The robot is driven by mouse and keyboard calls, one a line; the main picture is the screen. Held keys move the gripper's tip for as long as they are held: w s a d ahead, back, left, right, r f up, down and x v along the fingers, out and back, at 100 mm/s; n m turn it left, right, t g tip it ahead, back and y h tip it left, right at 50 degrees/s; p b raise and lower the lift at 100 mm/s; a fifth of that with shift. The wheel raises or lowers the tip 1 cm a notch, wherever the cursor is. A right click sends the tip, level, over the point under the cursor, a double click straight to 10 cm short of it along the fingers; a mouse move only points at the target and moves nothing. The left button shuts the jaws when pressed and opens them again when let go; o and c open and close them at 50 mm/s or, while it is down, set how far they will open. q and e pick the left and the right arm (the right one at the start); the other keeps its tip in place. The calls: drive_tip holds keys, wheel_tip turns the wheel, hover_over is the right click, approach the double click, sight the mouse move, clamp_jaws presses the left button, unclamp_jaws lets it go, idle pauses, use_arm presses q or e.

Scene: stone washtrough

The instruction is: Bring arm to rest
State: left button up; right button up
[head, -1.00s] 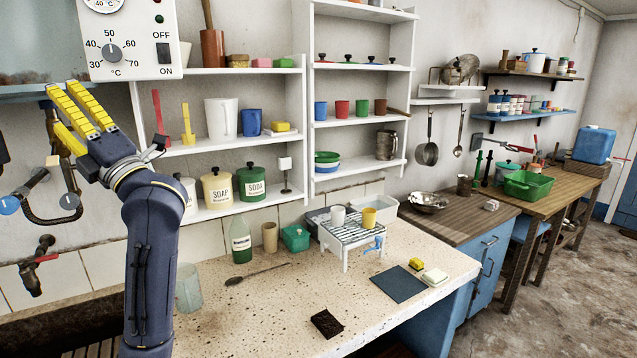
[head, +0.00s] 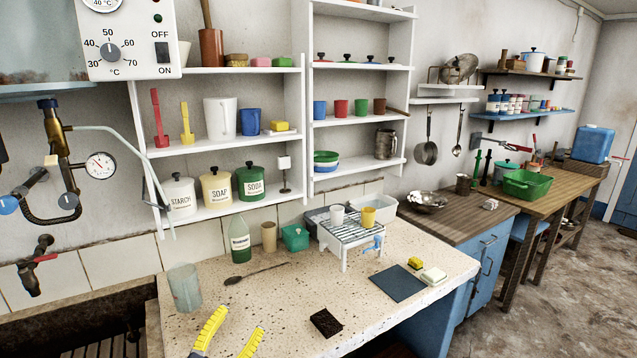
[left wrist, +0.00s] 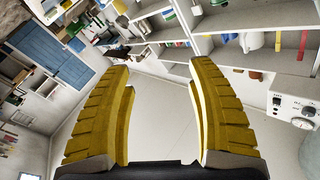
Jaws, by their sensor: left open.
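My left gripper (head: 231,334) shows only its yellow fingers at the bottom edge of the head view. They stand apart over the front of the speckled stone worktop (head: 260,300), with nothing between them. In the left wrist view, the same gripper (left wrist: 160,75) is open and empty, with the shelves and a pale wall beyond it. The rest of the left arm is out of the head view. My right gripper is in neither view.
A dark brown block (head: 326,323) lies on the worktop right of the fingers. A clear glass (head: 185,288) stands at the left near the sink edge. A small rack (head: 345,229) holds two cups. The control box (head: 130,35) and pipe gauge (head: 100,166) are at upper left.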

use_arm(q)
drive_tip(key=s+a+f+g+y, duration=0.3)
drive_tip(key=s+f, duration=0.3)
drive_tip(key=f, duration=0.3)
drive_tip(key=s+a+f+g+y, duration=0.3)
drive_tip(key=s+f, duration=0.2)
drive_tip(key=f, duration=0.4)
drive_tip(key=s+a+f+n+g+y, duration=0.1)
drive_tip(key=s+a+f+g+y, duration=0.2)
drive_tip(key=s, duration=0.4)
drive_tip(key=s+a+f+n+g+y, duration=0.1)
drive_tip(key=s+a+f+g+y, duration=0.15)
drive_tip(key=s+a, duration=0.35)
drive_tip(key=s+d+f+g+h, duration=0.1)
drive_tip(key=s+d+f+h, duration=0.15)
drive_tip(key=f, duration=1.35)
drive_tip(key=s+d+f+g+h, duration=0.15)
drive_tip(key=d+f, duration=0.25)
drive_tip(key=f, duration=1.3)
drive_tip(key=s+f+n+g+h, duration=0.1)
drive_tip(key=s+f+n+g, duration=0.1)
drive_tip(key=s+f, duration=1.7)
drive_tip(key=shift+s+a+f+n+g, duration=0.15)
drive_tip(key=shift+s+f+n+g, duration=0.3)
drive_tip(key=shift+s, duration=1.05)
drive_tip(key=shift+h, duration=0.25)
